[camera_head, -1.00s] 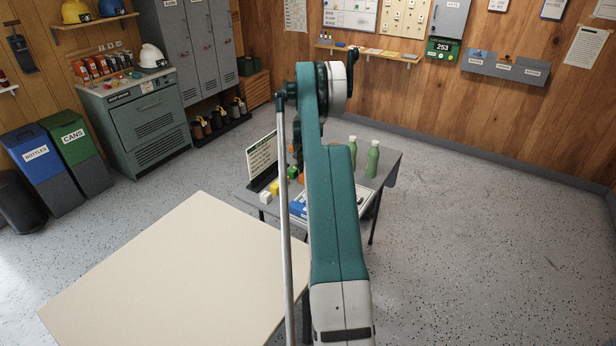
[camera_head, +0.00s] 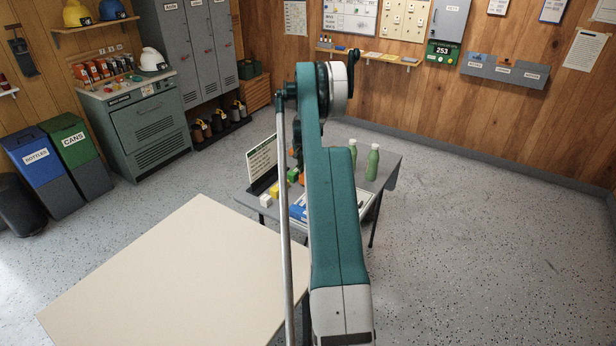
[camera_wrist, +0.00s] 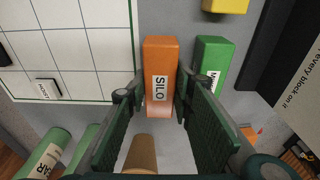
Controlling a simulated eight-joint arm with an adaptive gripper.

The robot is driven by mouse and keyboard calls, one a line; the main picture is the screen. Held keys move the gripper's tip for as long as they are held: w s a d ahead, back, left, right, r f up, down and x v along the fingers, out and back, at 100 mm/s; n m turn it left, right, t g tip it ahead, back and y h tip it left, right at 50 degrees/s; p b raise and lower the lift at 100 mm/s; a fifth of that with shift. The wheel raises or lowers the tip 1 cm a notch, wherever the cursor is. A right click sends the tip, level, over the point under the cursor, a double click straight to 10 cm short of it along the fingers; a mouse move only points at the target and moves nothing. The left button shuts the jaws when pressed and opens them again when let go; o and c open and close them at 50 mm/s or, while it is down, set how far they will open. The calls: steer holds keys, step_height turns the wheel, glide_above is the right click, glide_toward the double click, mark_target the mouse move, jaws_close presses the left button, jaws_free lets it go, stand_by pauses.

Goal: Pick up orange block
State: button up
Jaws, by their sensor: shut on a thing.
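The orange block (camera_wrist: 160,55) is upright in the middle of the wrist view, with a white "SILO" label on its side. My gripper (camera_wrist: 153,95) is shut on it, with one finger on each side. In the head view, the orange block (camera_head: 293,174) is a small patch on the grey table, partly hidden by my arm. My gripper is mostly hidden there behind the arm links.
A green block (camera_wrist: 213,62) stands close to the right of the orange one. A yellow block (camera_wrist: 228,5) is farther off. A white gridded board (camera_wrist: 75,50) lies to the left. Green bottles (camera_head: 373,162) stand at the table's right side. A dark sign stand (camera_head: 262,167) is at the left.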

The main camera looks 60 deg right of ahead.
step_height(320, 180, up, 8)
steer(key=shift+r+p, duration=0.1)
steer(key=shift+p, duration=0.3)
stand_by(0.6)
